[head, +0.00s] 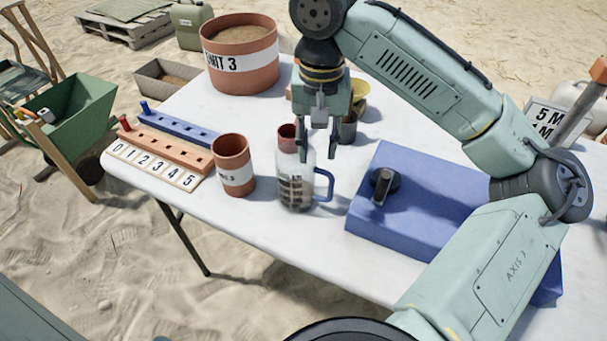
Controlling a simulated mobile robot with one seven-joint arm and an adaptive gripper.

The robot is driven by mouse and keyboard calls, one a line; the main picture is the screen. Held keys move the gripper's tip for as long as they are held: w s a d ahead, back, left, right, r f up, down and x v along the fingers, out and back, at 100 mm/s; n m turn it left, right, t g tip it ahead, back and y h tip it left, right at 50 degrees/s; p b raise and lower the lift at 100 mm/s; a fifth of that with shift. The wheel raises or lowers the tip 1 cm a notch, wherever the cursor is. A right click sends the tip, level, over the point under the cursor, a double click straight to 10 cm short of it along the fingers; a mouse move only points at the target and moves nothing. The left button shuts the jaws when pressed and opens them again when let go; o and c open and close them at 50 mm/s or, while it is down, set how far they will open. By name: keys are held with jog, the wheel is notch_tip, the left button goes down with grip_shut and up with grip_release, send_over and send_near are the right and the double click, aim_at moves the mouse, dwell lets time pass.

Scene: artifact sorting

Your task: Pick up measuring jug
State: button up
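The measuring jug (296,178) stands upright on the white table near its front edge. It is clear, with dark markings or contents low down and a blue handle on its right side. My gripper (318,152) points down at the jug's upper right, with its two fingers spread apart. The left finger overlaps the jug's top in the picture and the right finger is over the handle side. I cannot tell whether either finger touches the jug. Part of a small reddish cup (287,137) shows behind the jug's top.
A terracotta pot (233,165) stands close left of the jug. A blue box (415,215) with a dark knob lies to the right. Peg racks (165,145) with a number strip lie at the left, and a large sand pot (240,62) stands behind. Yellowish and dark items sit behind my gripper.

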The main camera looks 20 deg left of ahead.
aim_at(314, 172)
jog(key=f, duration=0.5)
jog(key=f+p, duration=0.1)
jog(key=f, duration=0.2)
jog(key=shift+a, duration=0.3)
jog(key=shift+w, duration=0.1)
grip_shut()
